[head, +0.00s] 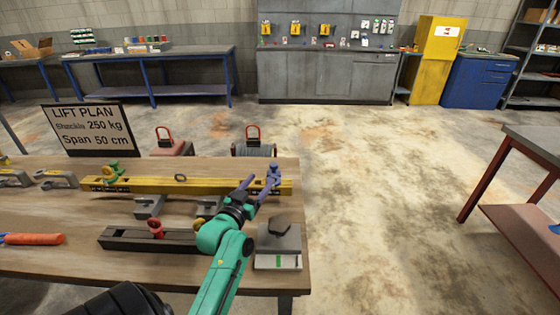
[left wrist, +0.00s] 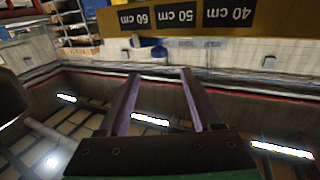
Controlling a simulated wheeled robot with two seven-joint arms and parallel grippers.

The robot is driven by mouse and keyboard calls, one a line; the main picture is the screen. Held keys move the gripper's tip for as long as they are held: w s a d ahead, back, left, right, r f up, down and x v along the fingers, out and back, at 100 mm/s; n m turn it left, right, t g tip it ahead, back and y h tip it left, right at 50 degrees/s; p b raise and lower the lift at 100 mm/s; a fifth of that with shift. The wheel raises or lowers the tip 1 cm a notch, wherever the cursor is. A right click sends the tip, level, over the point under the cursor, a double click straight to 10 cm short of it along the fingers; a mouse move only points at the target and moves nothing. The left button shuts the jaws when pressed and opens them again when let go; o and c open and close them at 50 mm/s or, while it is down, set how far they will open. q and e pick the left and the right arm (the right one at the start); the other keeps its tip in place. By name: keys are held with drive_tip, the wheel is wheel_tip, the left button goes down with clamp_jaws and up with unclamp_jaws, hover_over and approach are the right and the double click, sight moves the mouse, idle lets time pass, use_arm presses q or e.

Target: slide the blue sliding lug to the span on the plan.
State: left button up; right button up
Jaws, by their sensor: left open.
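The yellow beam (head: 210,186) lies across the wooden bench; its labels 60 cm, 50 cm and 40 cm show upside down on it in the left wrist view (left wrist: 272,18). The blue sliding lug (head: 274,170) is at the beam's right end. A blue part (left wrist: 150,50) below the labels in the wrist view may be it. The plan sign (head: 88,128) reads Shackle 250 kg, Span 50 cm.
A dark rail with a red knob (head: 150,239) and a grey metal block (head: 278,241) lie on the near bench. Grey shackles (head: 56,179) and an orange-red tool (head: 33,239) are at left.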

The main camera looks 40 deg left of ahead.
sight(274, 174)
use_arm(q)
drive_tip(key=x, duration=0.4)
drive_tip(key=shift+r+p, duration=0.35)
drive_tip(key=shift+p, duration=0.05)
drive_tip(key=x, duration=0.9)
drive_tip(key=shift+w+f+p, duration=0.2)
drive_tip(key=shift+f+p, duration=0.1)
drive_tip(key=shift+p, duration=0.05)
clamp_jaws()
use_arm(e)
drive_tip(key=shift+s+d+r, duration=0.15)
drive_tip(key=shift+r, duration=0.3)
drive_tip(key=shift+s+d+r, duration=0.1)
drive_tip(key=shift+d+r, duration=0.05)
drive_tip(key=shift+r, duration=0.3)
use_arm(q)
drive_tip(key=shift+f, duration=0.1)
use_arm(e)
drive_tip(key=shift+a, duration=0.1)
